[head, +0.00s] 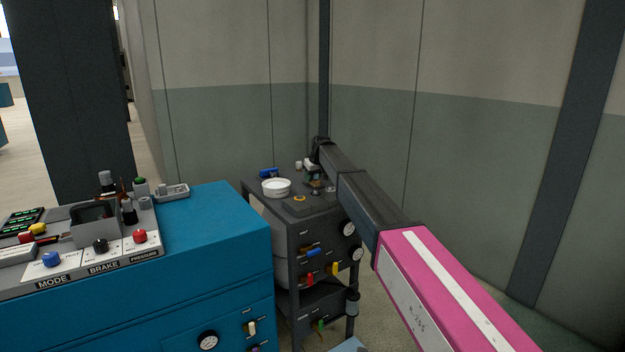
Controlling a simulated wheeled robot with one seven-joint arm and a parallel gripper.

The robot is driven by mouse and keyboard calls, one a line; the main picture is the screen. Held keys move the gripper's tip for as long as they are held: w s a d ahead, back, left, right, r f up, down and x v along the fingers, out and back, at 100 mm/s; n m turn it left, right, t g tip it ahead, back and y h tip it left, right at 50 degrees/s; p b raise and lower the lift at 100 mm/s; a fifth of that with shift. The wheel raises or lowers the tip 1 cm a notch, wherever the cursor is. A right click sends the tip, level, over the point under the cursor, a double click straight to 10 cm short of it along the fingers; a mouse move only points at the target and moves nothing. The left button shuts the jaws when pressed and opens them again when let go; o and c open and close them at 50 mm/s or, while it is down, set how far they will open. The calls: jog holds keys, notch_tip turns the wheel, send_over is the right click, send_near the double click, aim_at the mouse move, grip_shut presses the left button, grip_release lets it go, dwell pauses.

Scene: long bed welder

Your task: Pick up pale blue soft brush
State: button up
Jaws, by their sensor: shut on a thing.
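My arm reaches from the lower right to the top of the dark cabinet (322,232). My gripper (312,171) is at its far end, low over the cabinet top, toward the back. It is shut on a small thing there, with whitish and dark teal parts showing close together. That thing is too small and too covered for me to tell whether it is the pale blue soft brush. I cannot tell whether it touches the cabinet top.
A white round bowl (276,188), a strong-blue object (269,173) and a brass-coloured ring (300,198) are on the cabinet top. Knobs and coloured handles stick out of its front. A blue machine (215,235) with a control panel (95,250) stands at left. Walls close in behind and right.

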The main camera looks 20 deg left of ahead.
jog(key=shift+r, duration=0.65)
notch_tip(320, 180, up, 2)
jog(key=shift+r, duration=0.25)
jog(key=s+a+r, duration=0.2)
jog(key=a+r, duration=0.5)
jog(key=a, duration=0.4)
jog(key=shift+a, duration=0.25)
jog(key=shift+s, duration=0.1)
jog(key=o, duration=0.3)
jog(key=shift+c, duration=0.9)
jog(key=s+f, duration=0.1)
jog(key=s, duration=0.9)
jog(key=shift+s+a+f, duration=0.1)
jog(key=shift+a+f, duration=0.1)
jog(key=shift+f, duration=1.35)
jog(key=shift+s+a+f, duration=0.1)
jog(key=shift+a+f, duration=0.05)
jog(key=shift+f, duration=1.4)
